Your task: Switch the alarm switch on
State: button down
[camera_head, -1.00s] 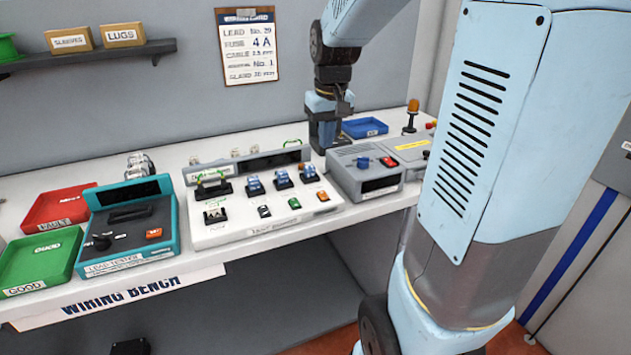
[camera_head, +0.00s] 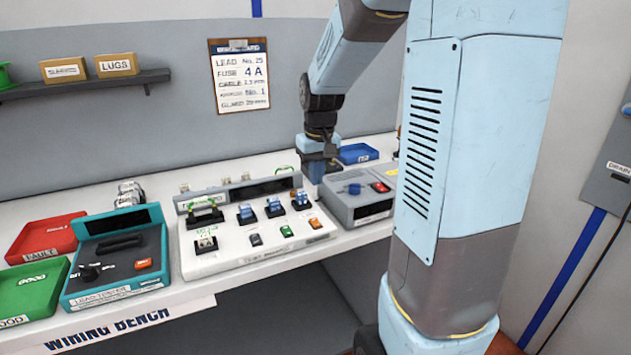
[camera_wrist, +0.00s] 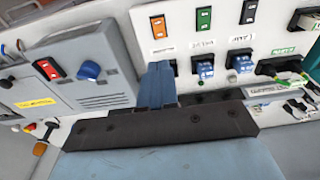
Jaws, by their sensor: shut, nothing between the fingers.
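The white panel (camera_head: 215,258) on the bench carries a black rocker (camera_head: 256,239), a green rocker (camera_head: 286,231) and an orange rocker (camera_head: 315,223) in a row. The wrist view shows the orange rocker (camera_wrist: 158,26), green rocker (camera_wrist: 203,20) and black rocker (camera_wrist: 248,12). Their labels are too blurred to read, so I cannot tell which is the alarm switch. My gripper (camera_head: 318,168) is shut and empty, behind the panel's right end by the grey box. In the wrist view its blue fingers (camera_wrist: 158,85) are together, apart from the rockers.
The grey box (camera_head: 358,212) right of the panel has a blue knob (camera_head: 354,188) and a red rocker (camera_head: 380,187). Blue fuse-like parts (camera_head: 274,205) stand on the panel. The teal lead tester (camera_head: 112,260) is to the left. A blue tray (camera_head: 357,153) lies behind.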

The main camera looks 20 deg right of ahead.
aim_at(314, 220)
jog(key=f, duration=0.4)
jog(key=w+f, duration=0.1)
jog(key=f, duration=0.6)
jog(key=shift+w+f, duration=0.25)
jog(key=shift+f, duration=0.15)
jog(key=shift+d+f, duration=0.1)
jog(key=shift+d, duration=0.05)
jog(key=shift+a, duration=0.2)
jog(key=shift+s, duration=0.8)
jog(key=shift+r, duration=0.2)
notch_tip(314, 220, up, 14)
jog(key=s, duration=0.1)
jog(key=shift+s, duration=0.3)
